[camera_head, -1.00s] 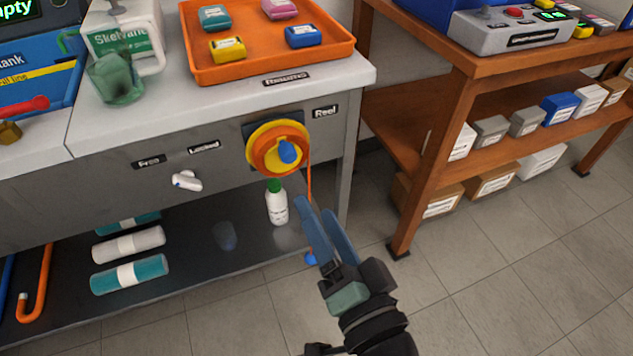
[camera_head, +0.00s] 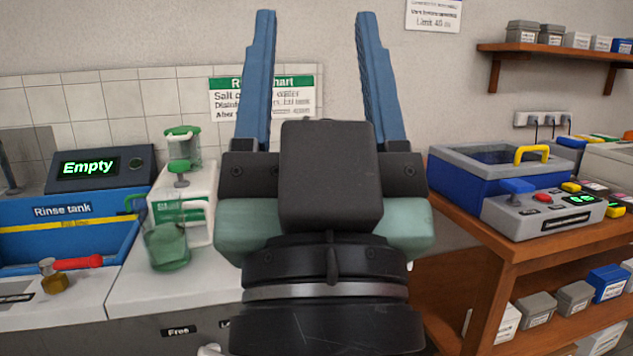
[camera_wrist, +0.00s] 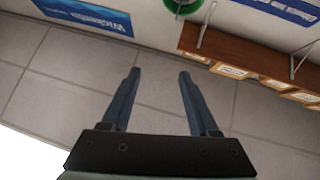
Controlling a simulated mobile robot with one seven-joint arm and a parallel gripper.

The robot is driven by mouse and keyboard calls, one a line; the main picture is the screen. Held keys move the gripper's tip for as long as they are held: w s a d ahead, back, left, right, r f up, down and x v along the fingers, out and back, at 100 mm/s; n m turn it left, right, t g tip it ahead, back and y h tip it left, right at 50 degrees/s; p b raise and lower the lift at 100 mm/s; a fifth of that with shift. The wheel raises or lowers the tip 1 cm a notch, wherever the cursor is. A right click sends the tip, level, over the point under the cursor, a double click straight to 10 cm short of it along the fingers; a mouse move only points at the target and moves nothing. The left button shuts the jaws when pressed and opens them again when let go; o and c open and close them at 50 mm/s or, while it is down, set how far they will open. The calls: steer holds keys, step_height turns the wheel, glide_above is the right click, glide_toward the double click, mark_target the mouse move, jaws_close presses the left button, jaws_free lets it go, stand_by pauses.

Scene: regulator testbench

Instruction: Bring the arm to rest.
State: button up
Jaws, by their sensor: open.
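My gripper (camera_head: 315,60) is raised upright in front of the body camera, with its two blue fingers spread wide and pointing up. Nothing is between the fingers. In the wrist view my gripper (camera_wrist: 157,80) also shows open and empty, over grey floor tiles. My gripper and wrist hide the middle of the bench and part of the wall chart (camera_head: 262,97) behind them.
A blue rinse tank (camera_head: 65,238) with a display reading "Empty" (camera_head: 88,168) and a white jug (camera_head: 185,200) stand left. A wall shelf (camera_head: 560,48) hangs upper right.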

step_height(320, 180, up, 36)
steer(key=s+h+p, duration=0.1)
steer(key=s+p, duration=0.1)
steer(key=p, duration=3.2)
step_height(320, 180, down, 70)
steer(key=b, duration=7)
steer(key=shift+w+f+t, duration=0.2)
steer(key=shift+w+t, duration=0.05)
steer(key=shift+t, duration=0.15)
